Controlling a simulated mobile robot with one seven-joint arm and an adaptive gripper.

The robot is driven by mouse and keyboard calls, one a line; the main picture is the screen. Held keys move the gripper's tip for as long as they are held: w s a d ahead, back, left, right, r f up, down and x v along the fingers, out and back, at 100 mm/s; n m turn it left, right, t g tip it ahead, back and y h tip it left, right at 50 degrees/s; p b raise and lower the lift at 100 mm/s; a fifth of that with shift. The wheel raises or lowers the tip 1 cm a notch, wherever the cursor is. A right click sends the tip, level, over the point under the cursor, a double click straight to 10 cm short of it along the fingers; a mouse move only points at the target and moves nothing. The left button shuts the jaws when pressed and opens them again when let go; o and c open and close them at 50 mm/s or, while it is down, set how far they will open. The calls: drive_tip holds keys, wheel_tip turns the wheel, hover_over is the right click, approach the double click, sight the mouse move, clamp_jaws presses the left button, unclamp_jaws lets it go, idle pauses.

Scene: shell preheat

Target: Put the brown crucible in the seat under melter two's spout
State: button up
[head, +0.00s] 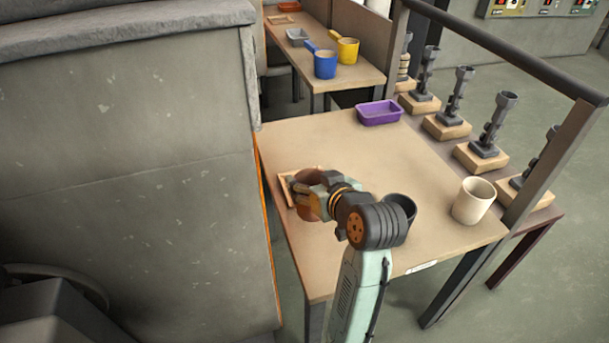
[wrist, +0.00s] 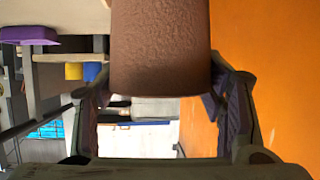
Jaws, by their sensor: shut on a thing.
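The brown crucible (head: 307,209) is at the left edge of the near table, mostly behind my gripper (head: 312,196) in the head view. In the wrist view the crucible (wrist: 160,48) fills the top middle, between the two fingers of my gripper (wrist: 160,88), which is shut on it. A light wooden frame (head: 285,190), which looks like a seat, lies at the table's left edge, partly hidden by the gripper and crucible. I cannot tell whether the crucible touches it or is above it. No spout or melter number is readable.
A large grey block (head: 130,130) with an orange side (wrist: 270,70) stands close on the left. The near table (head: 335,145) holds a purple tray (head: 379,112), a cream crucible (head: 473,201) and a dark vessel (head: 402,205) behind my arm. Its middle is clear.

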drive_tip(key=shift+w+a+f+p, duration=0.25)
drive_tip(key=shift+w+f+p, duration=0.4)
drive_tip(key=shift+w, duration=1.4)
drive_tip(key=shift+w+a+f+p, duration=0.2)
drive_tip(key=shift+w+f+p, duration=0.45)
drive_tip(key=shift+w, duration=1.35)
drive_tip(key=shift+w+a+f+p, duration=0.35)
drive_tip(key=shift+w+f, duration=0.55)
drive_tip(key=shift+w, duration=1.15)
drive_tip(key=shift+d, duration=0.1)
drive_tip(key=shift+f, duration=0.2)
drive_tip(key=o, duration=1.9)
drive_tip(key=shift+r, duration=0.1)
